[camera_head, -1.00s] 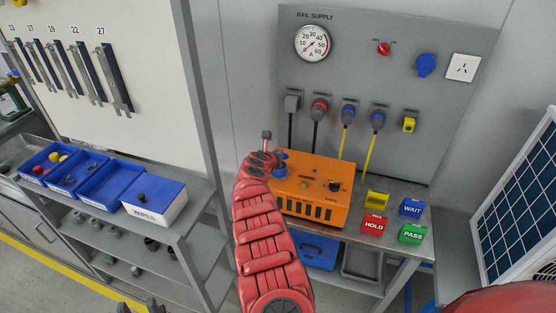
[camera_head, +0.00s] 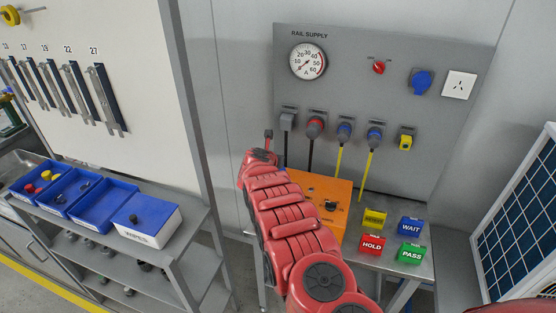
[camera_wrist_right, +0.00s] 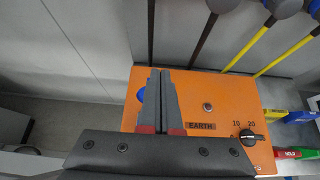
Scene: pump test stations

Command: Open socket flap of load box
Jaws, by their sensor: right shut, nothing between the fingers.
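The load box (camera_head: 333,188) is an orange box on the bench, partly covered by my right arm in the head view. In the right wrist view the load box (camera_wrist_right: 215,92) shows an EARTH label, a small round button and a black knob by 10 and 20. A blue round part, likely the socket flap (camera_wrist_right: 140,95), shows at the box's left, partly hidden by my finger; I cannot tell whether it is open. My right gripper (camera_wrist_right: 161,72) is shut and empty, over the box's left part. In the head view the right gripper (camera_head: 268,135) is small and upright. My left gripper is out of view.
Behind the box stands the grey rail supply panel (camera_head: 440,140) with a gauge and plugged cables. Yellow, WAIT (camera_head: 410,226), HOLD (camera_head: 372,244) and PASS (camera_head: 411,253) blocks sit right of the box. Blue bins (camera_head: 103,203) stand on a left shelf.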

